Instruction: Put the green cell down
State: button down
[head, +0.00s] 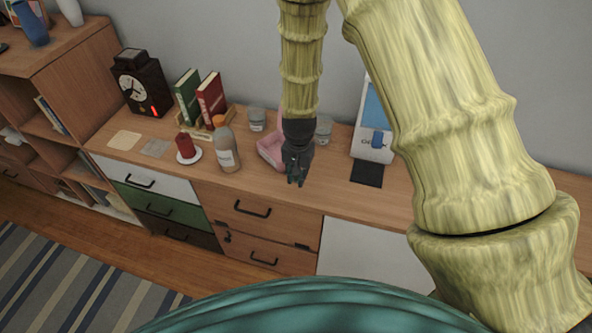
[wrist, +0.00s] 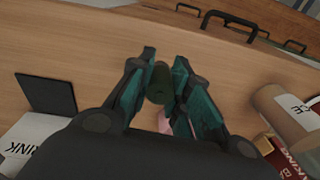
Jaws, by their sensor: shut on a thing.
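The green cell (wrist: 159,84), a small dark green cylinder seen nearly end-on, is between the two teal fingers of my gripper (wrist: 165,62) in the wrist view. The fingers are shut on it. In the head view my gripper (head: 296,180) points down over the wooden sideboard top (head: 335,196), in front of the pink tray; the cell cannot be made out clearly there. The gap between the cell and the wood is hard to judge.
A pink tray (head: 270,150) is just behind my gripper, partly hidden. A bottle (head: 226,150) and a red candle (head: 185,146) stand to the left. A black mat (head: 367,173) lies right, before a white dispenser (head: 374,142). Bare wood shows between gripper and mat.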

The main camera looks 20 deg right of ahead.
jog(key=shift+g, duration=0.5)
jog(key=w+f, duration=0.5)
jog(key=w+d+f, duration=0.1)
jog(key=w+f, duration=0.2)
jog(key=shift+w, duration=0.25)
jog(key=c, duration=1.7)
grip_release()
jog(key=shift+w+a, duration=0.2)
jog(key=shift+w, duration=0.05)
jog(key=o, duration=0.4)
jog(key=shift+s+r, duration=0.1)
jog(key=shift+r, duration=0.2)
jog(key=shift+c, duration=0.2)
jog(key=shift+s+d+r, duration=0.1)
jog(key=shift+s+d, duration=0.1)
jog(key=shift+d, duration=0.05)
jog(key=shift+s+a+r, duration=0.15)
jog(key=shift+s+r, duration=0.75)
jog(key=shift+s, duration=0.15)
jog(key=shift+a+r, duration=0.15)
jog(key=shift+a, duration=0.05)
jog(key=shift+w, duration=0.4)
jog(key=shift+w+d, duration=0.1)
jog(key=shift+w, duration=0.15)
jog(key=shift+s+d+r+b, duration=0.15)
jog(key=shift+r+b, duration=0.8)
jog(key=shift+r, duration=1.85)
jog(key=shift+s+a+r+b, duration=0.15)
jog(key=shift+r+b, duration=0.75)
jog(key=shift+r, duration=1.9)
